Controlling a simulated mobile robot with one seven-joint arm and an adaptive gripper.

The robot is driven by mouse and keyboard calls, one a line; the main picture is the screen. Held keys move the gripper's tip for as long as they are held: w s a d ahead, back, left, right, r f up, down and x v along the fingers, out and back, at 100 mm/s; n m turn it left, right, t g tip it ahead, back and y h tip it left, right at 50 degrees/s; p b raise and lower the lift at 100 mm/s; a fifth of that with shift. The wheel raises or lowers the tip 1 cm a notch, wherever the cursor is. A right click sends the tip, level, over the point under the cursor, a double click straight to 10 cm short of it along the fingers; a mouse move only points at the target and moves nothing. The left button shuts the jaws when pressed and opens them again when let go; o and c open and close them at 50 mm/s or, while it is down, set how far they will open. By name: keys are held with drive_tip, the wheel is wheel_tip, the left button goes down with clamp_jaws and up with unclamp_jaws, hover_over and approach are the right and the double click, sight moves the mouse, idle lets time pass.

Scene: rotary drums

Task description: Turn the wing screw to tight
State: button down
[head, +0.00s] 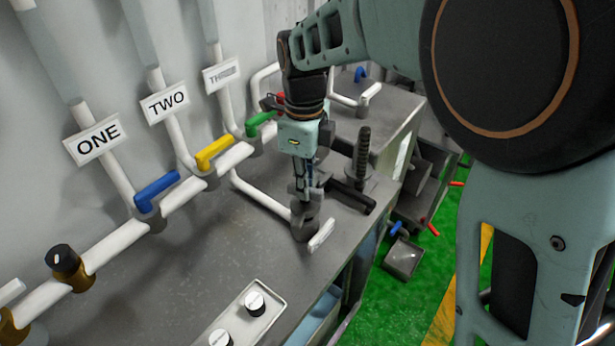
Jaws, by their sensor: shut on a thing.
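My gripper (308,198) points down over the grey fitting (304,228) at the end of a white pipe near the bench's front edge. Its fingers are shut on the small grey piece on top of that fitting, which I take to be the wing screw. The fingers cover most of the screw, so its wings and how far it is turned cannot be made out. A short white stub (322,235) sticks out of the fitting toward the front.
A black threaded post (362,152) and a dark bar (352,194) stand close right of my gripper. Blue (157,188), yellow (213,152) and green (261,122) valve handles line the wall pipe. A panel with white knobs (254,303) is at the front. The bench (190,265) is clear between.

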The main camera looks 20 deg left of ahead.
drive_tip(key=shift+m, duration=1.3)
drive_tip(key=shift+p, duration=0.3)
drive_tip(key=c, duration=2)
unclamp_jaws()
drive_tip(key=shift+o, duration=0.2)
drive_tip(key=shift+r, duration=0.15)
wheel_tip(320, 180, up, 12)
drive_tip(key=shift+w, duration=0.1)
